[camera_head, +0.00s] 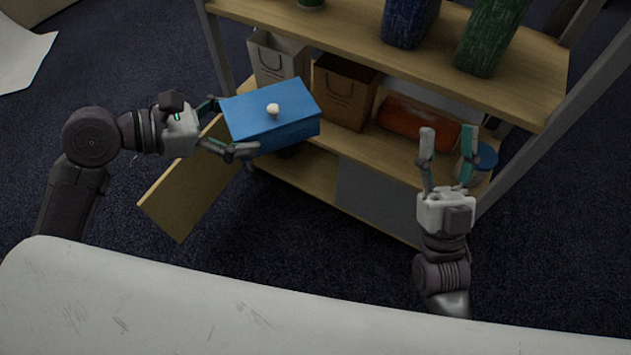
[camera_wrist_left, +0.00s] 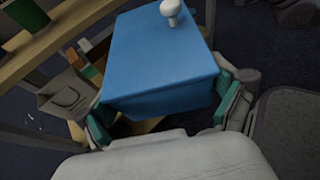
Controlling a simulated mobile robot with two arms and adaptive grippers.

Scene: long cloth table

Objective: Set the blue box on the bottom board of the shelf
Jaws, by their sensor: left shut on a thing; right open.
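The blue box (camera_head: 262,126) has a lid with a white knob. My left gripper (camera_head: 228,128) is shut on it, with fingers on two opposite sides. The box also shows large between the fingers (camera_wrist_left: 160,110) in the left wrist view (camera_wrist_left: 160,65). It is held in front of the left part of the wooden shelf (camera_head: 330,22), roughly level with the middle board in the picture. The bottom board (camera_head: 312,192) shows below it, partly hidden by the box and a grey panel. My right gripper (camera_head: 447,158) is open and empty in front of the shelf's right side.
The middle board holds a pale bag (camera_head: 277,60), a brown bag (camera_head: 343,92), an orange item (camera_head: 418,122) and a blue-lidded jar (camera_head: 477,160). A wooden door (camera_head: 192,185) stands open at left. A grey panel (camera_head: 380,200) covers the lower right. A white cloth table (camera_head: 200,305) is in front.

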